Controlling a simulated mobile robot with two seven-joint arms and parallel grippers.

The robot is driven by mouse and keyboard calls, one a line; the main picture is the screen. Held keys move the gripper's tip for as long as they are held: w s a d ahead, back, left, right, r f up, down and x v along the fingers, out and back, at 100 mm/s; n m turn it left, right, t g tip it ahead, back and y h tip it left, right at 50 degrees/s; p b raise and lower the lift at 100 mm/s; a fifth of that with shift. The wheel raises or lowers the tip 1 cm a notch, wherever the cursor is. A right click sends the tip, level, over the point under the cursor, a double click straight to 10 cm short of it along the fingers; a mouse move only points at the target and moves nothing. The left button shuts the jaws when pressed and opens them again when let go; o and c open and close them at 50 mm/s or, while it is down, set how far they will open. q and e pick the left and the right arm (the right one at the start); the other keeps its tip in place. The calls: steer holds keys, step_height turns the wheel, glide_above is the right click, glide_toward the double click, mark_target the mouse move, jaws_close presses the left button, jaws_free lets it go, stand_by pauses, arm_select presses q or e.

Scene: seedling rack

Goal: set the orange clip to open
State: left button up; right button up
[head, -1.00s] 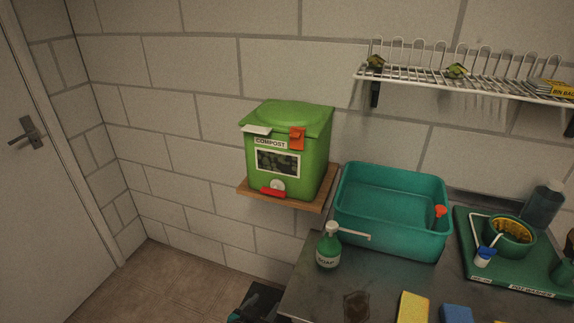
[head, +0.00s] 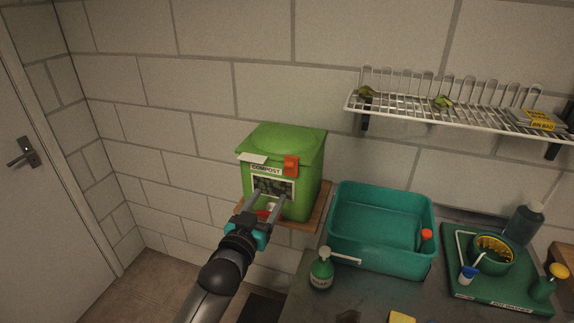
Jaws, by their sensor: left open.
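The orange clip (head: 291,165) sits at the front right of the lid rim on the green compost bin (head: 310,178). It hangs down over the edge of the lid, which lies on the bin. Whether the clip is latched is too small to tell. My left gripper (head: 271,194) is open and empty, its two fingers pointing at the bin's front below the clip. It appears apart from the clip. The gripper hides part of the bin's lower front, including most of a red part (head: 264,213). My right gripper is not in view.
The bin stands on a small wooden wall shelf (head: 311,218). A white wire rack (head: 450,108) hangs above. The wall left of the bin is clear.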

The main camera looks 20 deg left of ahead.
mark_target(288, 166)
arm_select(q)
steer(key=w, duration=0.9)
steer(key=w+b, duration=0.1)
steer(key=w, duration=0.4)
steer(key=shift+w+d, duration=0.1)
steer(key=shift+d, duration=0.2)
jaws_close()
